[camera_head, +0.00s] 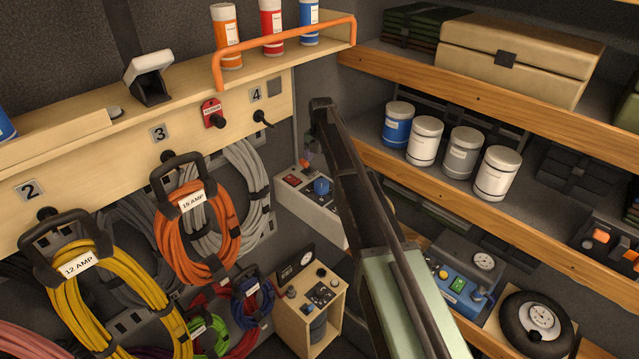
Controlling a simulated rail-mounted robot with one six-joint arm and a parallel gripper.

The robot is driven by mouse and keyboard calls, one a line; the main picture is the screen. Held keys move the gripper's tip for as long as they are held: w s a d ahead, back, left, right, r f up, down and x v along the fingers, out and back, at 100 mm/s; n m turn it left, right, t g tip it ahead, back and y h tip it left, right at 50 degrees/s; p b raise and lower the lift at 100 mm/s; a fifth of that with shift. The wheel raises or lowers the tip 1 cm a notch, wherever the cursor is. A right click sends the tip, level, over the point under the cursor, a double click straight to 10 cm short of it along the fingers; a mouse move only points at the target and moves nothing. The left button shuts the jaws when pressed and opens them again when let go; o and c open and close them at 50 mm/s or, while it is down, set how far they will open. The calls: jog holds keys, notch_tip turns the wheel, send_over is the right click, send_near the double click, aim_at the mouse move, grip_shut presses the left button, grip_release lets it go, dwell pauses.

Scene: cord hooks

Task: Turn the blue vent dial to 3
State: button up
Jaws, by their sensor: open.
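The blue vent dial (321,186) is a round blue knob on the sloped top of a light grey control box (311,208), near the middle of the view. A red switch (291,180) sits to its left on the same box. The dial's numbers and pointer are too small to read. My dark arm rises from the bottom right, passes just right of the dial in the picture, and covers the box's right side. I cannot make out my gripper's jaws or fingertips, and I see nothing touching the dial.
Coiled cords, including an orange one (199,240) and a yellow one (102,300), hang on the left wall. A small wooden cabinet (309,310) stands below the box. Wooden shelves with cans (424,143) and a blue machine (463,275) are at right.

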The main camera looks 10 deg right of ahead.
aim_at(321, 183)
notch_tip(321, 183, down, 11)
jog(key=b, duration=1)
jog(key=shift+r, duration=0.25)
jog(key=shift+s, duration=0.1)
jog(key=c, duration=0.9)
